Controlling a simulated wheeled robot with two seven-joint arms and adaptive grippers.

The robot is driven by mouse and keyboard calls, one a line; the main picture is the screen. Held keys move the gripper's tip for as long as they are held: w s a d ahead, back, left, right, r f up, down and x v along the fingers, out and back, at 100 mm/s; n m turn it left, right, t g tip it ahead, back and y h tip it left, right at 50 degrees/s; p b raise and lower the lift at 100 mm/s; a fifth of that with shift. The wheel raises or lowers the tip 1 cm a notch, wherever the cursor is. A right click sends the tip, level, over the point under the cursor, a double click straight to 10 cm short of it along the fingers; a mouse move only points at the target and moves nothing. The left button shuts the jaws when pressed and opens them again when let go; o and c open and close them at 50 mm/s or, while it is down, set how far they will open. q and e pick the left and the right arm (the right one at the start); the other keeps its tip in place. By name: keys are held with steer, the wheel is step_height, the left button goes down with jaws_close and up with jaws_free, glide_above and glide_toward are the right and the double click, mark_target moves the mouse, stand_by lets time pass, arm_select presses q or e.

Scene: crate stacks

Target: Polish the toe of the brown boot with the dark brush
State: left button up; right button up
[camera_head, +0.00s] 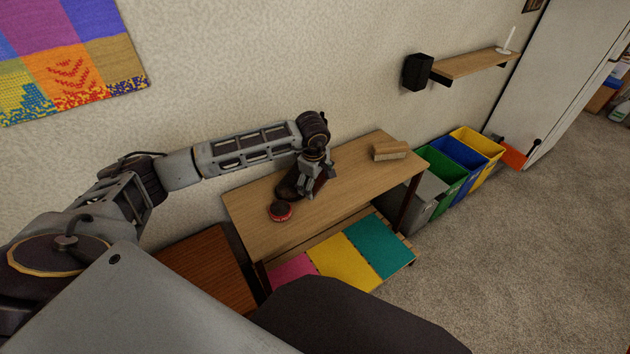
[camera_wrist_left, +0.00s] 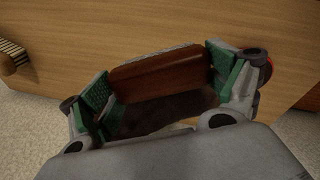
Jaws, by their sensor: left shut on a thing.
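My right gripper is in neither view.
A light wooden block-like thing (camera_head: 390,150) lies at the table's (camera_head: 345,165) right end. Green, blue and yellow bins (camera_head: 480,143) stand beyond. A coloured lower shelf (camera_head: 340,262) runs below.

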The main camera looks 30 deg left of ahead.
arm_select(q)
steer(key=shift+s+a+f, duration=0.1)
steer(key=shift+s+a, duration=0.1)
steer(key=shift+a, duration=0.55)
steer(key=shift+s+a, duration=0.15)
steer(key=shift+a, duration=0.55)
steer(key=shift+a, duration=0.1)
steer(key=shift+s+a+f+b, duration=0.1)
steer(key=shift+s+a+b, duration=0.1)
steer(key=shift+a, duration=0.5)
steer(key=shift+s+a+b, duration=0.2)
steer(key=shift+a, duration=0.45)
steer(key=shift+w+d, duration=0.2)
steer(key=shift+d, duration=0.55)
steer(key=shift+w+d, duration=0.2)
steer(key=shift+d, duration=0.5)
steer(key=shift+d, duration=0.15)
